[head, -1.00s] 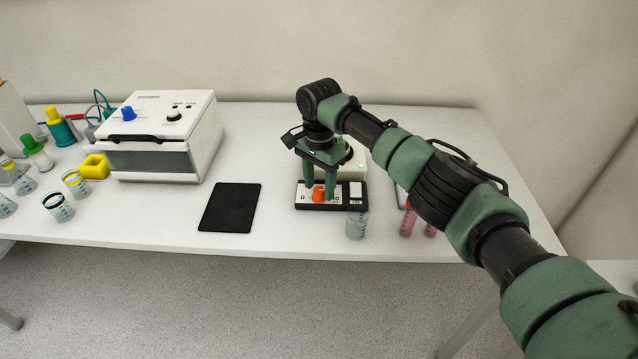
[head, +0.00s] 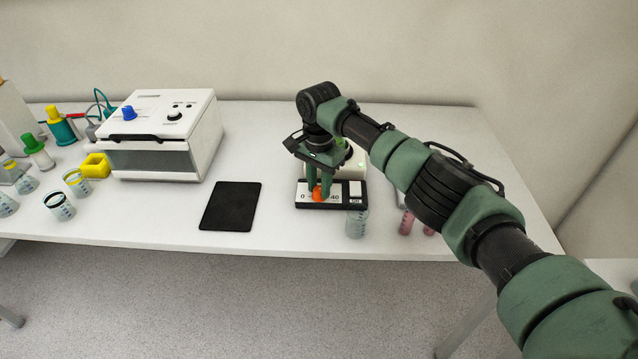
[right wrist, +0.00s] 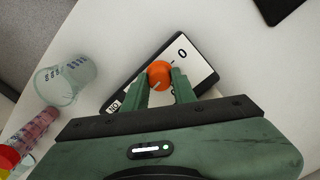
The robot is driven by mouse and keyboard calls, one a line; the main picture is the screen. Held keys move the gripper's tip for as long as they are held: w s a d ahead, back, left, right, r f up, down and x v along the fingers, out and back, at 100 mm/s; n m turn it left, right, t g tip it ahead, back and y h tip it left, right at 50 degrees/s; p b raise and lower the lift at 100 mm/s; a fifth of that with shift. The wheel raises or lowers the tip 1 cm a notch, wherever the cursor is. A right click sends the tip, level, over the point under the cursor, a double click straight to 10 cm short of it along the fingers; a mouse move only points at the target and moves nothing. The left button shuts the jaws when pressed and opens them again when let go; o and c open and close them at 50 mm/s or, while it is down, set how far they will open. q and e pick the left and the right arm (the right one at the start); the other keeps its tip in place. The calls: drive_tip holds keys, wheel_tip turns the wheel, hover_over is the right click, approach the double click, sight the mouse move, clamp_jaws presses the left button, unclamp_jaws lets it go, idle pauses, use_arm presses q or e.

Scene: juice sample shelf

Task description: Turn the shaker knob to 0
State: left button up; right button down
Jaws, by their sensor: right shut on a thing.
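My right gripper (head: 319,190) reaches down from above and is shut on the knob. In the right wrist view the orange knob (right wrist: 159,72) shows at the fingertips, with a pale line on it, and the 0 mark is up and to the right of it. Part of the panel is hidden behind the fingers. My left gripper is not in view.
A clear beaker (head: 356,226) stands close in front of the shaker, with pink tubes (head: 406,222) to its right. A black mat (head: 231,207) lies to the left. A white device with a blue knob (head: 129,113) stands farther left. The table between mat and shaker is clear.

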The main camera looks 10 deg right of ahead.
drive_tip(key=n+p, duration=0.2)
drive_tip(key=n, duration=0.1)
drive_tip(key=shift+r, duration=0.1)
drive_tip(key=n+p, duration=0.1)
drive_tip(key=n, duration=0.2)
drive_tip(key=shift+a+n, duration=0.1)
drive_tip(key=shift+n, duration=0.2)
drive_tip(key=n+p, duration=0.1)
drive_tip(key=n, duration=0.3)
drive_tip(key=shift+n, duration=0.3)
drive_tip(key=n+p, duration=0.1)
drive_tip(key=n, duration=0.3)
drive_tip(key=shift+n, duration=0.3)
drive_tip(key=n, duration=0.9)
drive_tip(key=shift+n, duration=0.4)
drive_tip(key=n, duration=0.4)
drive_tip(key=shift+n, duration=0.3)
drive_tip(key=n, duration=0.4)
drive_tip(key=shift+n, duration=0.4)
